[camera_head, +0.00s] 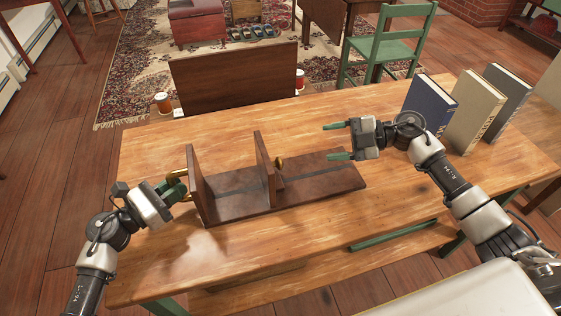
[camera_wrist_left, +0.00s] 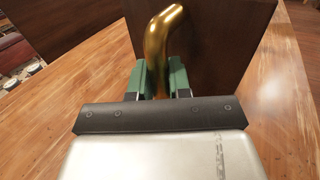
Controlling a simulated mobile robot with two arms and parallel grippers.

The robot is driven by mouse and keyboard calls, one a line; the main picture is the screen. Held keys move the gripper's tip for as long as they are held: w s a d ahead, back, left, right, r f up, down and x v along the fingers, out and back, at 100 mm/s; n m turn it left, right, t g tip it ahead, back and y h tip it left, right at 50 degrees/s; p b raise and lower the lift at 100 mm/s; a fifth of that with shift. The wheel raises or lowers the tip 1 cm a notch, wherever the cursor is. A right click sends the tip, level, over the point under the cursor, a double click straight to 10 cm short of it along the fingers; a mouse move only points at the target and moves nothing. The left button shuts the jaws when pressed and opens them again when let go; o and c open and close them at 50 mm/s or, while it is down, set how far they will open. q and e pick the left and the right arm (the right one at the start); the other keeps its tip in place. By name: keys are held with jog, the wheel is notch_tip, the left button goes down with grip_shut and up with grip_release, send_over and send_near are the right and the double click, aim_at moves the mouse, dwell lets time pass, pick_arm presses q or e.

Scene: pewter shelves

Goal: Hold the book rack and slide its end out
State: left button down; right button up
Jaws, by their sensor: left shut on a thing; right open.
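The dark brown wooden book rack (camera_head: 320,182) lies on the table, with a flat base and two upright boards. Its left end board (camera_head: 197,184) stands at the base's left edge. My right gripper (camera_head: 335,141) is open and empty, above the table behind the base's right part, fingers pointing left.
Three upright books, blue (camera_head: 428,104), beige (camera_head: 474,112) and grey (camera_head: 508,95), stand at the table's right. A brown board (camera_head: 235,78) stands at the back edge, with orange-and-white items beside it. The wooden table (camera_head: 390,200) is clear in front of the rack.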

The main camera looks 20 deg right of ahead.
aim_at(281, 163)
jog(key=shift+m+g, duration=0.3)
jog(key=shift+g, duration=0.1)
jog(key=f+x, duration=0.1)
jog(key=x, duration=0.8)
jog(key=s+f+x, duration=0.1)
jog(key=x, duration=0.3)
jog(key=shift+f, duration=0.35)
jog(key=shift+c, duration=0.2)
